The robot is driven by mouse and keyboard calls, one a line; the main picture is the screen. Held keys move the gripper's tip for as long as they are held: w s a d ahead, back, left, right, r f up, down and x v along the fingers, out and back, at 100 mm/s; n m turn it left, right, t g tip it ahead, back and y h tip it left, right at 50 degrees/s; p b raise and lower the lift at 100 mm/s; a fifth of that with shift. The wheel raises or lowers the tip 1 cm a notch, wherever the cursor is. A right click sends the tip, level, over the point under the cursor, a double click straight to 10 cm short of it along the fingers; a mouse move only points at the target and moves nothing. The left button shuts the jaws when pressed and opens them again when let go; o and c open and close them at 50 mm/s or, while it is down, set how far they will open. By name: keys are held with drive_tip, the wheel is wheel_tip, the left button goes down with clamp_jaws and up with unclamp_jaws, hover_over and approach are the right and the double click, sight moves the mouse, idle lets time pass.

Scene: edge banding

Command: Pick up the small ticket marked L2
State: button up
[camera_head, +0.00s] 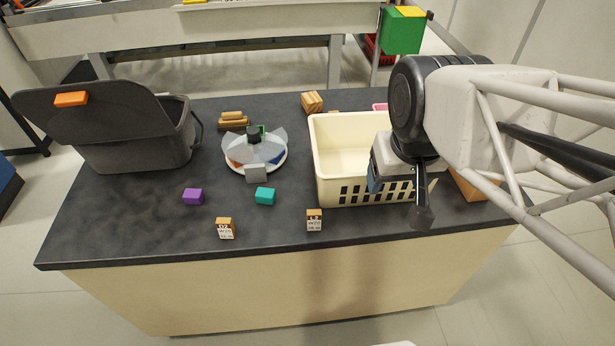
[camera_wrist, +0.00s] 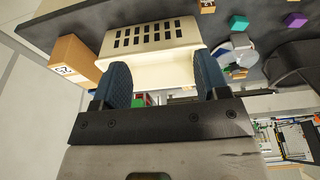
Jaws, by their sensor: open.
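The cream basket (camera_head: 335,123) stands behind the L2 ticket. A teal cube (camera_head: 265,196) and a purple cube (camera_head: 194,197) lie left of it. A round dish (camera_head: 235,164) and a grey bin (camera_head: 135,147) stand farther left. The table around the ticket is clear.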

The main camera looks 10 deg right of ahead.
drive_tip(key=n+t+h, duration=0.6)
drive_tip(key=n+t, duration=0.2)
drive_tip(key=n, duration=1.7)
hover_over(313, 220)
drive_tip(key=s+d, duration=0.5)
drive_tip(key=d, duration=0.3)
wheel_tip(313, 220, down, 17)
drive_tip(key=a+f+n+t+y, duration=0.1)
drive_tip(key=a+f+n, duration=0.1)
drive_tip(key=n, duration=0.1)
drive_tip(key=a+f+n+t+y, duration=0.1)
drive_tip(key=a+f+n+y, duration=0.1)
drive_tip(key=a+f+n, duration=0.1)
drive_tip(key=a+f+n+y, duration=0.2)
drive_tip(key=a+f+n, duration=0.1)
drive_tip(key=n, duration=0.1)
drive_tip(key=shift+w+a+f+t, duration=0.2)
drive_tip(key=shift+f+t, duration=0.05)
drive_tip(key=shift+t, duration=0.15)
drive_tip(key=shift+w, duration=0.15)
drive_tip(key=shift+x, duration=1.15)
